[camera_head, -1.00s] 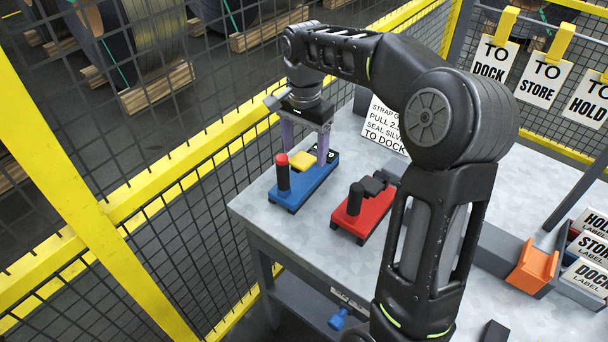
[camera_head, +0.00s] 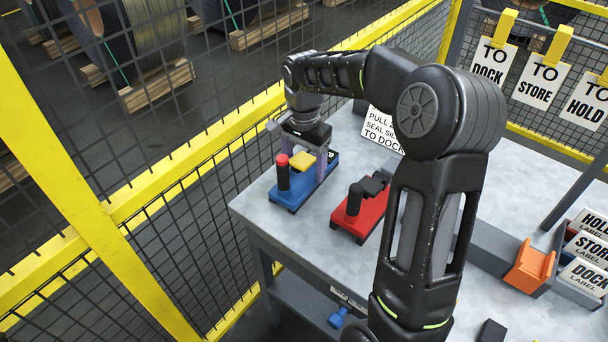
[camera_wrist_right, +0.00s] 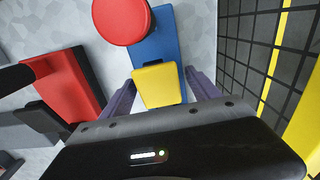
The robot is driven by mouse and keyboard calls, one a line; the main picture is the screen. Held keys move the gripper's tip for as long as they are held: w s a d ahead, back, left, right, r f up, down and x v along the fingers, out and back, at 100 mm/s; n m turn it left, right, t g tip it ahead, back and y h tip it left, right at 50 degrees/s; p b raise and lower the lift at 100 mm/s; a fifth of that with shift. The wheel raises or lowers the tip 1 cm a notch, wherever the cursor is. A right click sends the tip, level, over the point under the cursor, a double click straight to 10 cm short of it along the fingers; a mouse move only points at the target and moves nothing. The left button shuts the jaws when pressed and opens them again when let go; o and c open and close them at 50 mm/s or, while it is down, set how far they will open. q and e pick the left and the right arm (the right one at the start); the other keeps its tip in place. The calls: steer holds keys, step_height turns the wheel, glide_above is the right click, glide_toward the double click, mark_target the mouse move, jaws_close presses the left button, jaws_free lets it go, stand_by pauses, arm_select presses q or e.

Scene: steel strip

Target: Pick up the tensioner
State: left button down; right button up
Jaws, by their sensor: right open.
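A blue tool (camera_head: 298,193) stands on the bench, with a black post capped by a red knob (camera_head: 282,160) and a yellow block (camera_head: 301,158) on top. A red tool (camera_head: 371,212) with a black upright handle is to its right. No label shows which one is the tensioner. My right gripper (camera_head: 308,150) is open, low over the far end of the blue tool. In the right wrist view its purple fingers stand on either side of the blue body (camera_wrist_right: 152,47) and yellow block (camera_wrist_right: 158,85). Contact cannot be told. My left gripper is out of view.
The red tool (camera_wrist_right: 66,82) is close beside the right gripper. A sign (camera_head: 385,130) stands behind. An orange block (camera_head: 530,267) and label bins (camera_head: 582,277) are at the right. A yellow-framed mesh fence (camera_head: 150,205) runs along the left.

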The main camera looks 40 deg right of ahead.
jaws_close()
stand_by(0.7)
steer(key=shift+r, duration=0.1)
